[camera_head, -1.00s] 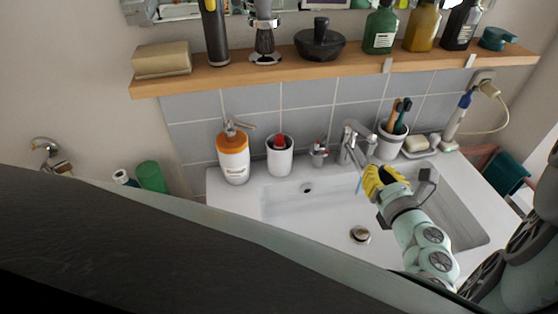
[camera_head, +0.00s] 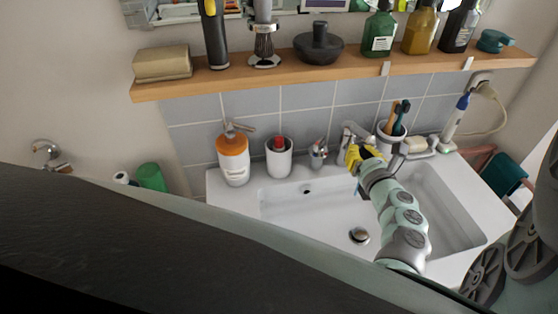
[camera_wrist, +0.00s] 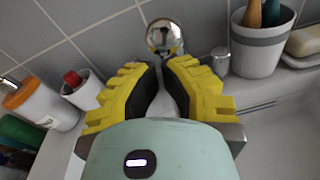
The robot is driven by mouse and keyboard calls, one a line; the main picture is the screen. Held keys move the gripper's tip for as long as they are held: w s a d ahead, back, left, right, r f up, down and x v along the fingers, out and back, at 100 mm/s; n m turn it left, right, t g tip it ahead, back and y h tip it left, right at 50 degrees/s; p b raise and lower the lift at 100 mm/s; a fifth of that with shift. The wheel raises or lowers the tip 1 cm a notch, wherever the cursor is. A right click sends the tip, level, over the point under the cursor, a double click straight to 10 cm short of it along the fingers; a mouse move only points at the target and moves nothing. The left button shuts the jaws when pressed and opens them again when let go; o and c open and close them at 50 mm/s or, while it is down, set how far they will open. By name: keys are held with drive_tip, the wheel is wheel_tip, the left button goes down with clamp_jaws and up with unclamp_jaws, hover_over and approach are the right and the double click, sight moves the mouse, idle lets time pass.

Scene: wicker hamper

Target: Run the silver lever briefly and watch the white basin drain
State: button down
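The silver lever tap (camera_head: 352,132) stands at the back rim of the white basin (camera_head: 290,208), left of the toothbrush cup. In the wrist view its rounded chrome top (camera_wrist: 163,36) shows just beyond my fingertips. My gripper (camera_head: 357,155) is at the front of the tap, above the basin's back edge, and hides its lower part. Its yellow fingers (camera_wrist: 166,68) are parted by a narrow gap, with nothing clearly clamped between them. The round metal drain plug (camera_head: 359,236) shows on the basin floor. I cannot make out running or standing water.
An orange-topped soap dispenser (camera_head: 233,160), a white cup with a red item (camera_head: 279,158) and a toothbrush cup (camera_head: 390,138) stand along the back rim. Right of them are a soap dish (camera_head: 416,146) and electric toothbrush (camera_head: 455,122). A wooden shelf (camera_head: 300,76) with bottles hangs above.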

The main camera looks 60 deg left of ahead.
drive_tip(key=shift+r, duration=0.1)
drive_tip(key=shift+w+d+r+p, duration=0.2)
drive_tip(key=shift+r+p, duration=0.1)
drive_tip(key=shift+p, duration=0.85)
drive_tip(key=shift+a+r+p, duration=0.25)
drive_tip(key=shift+r+p, duration=0.1)
drive_tip(key=shift+p, duration=0.65)
drive_tip(key=shift+f, duration=0.1)
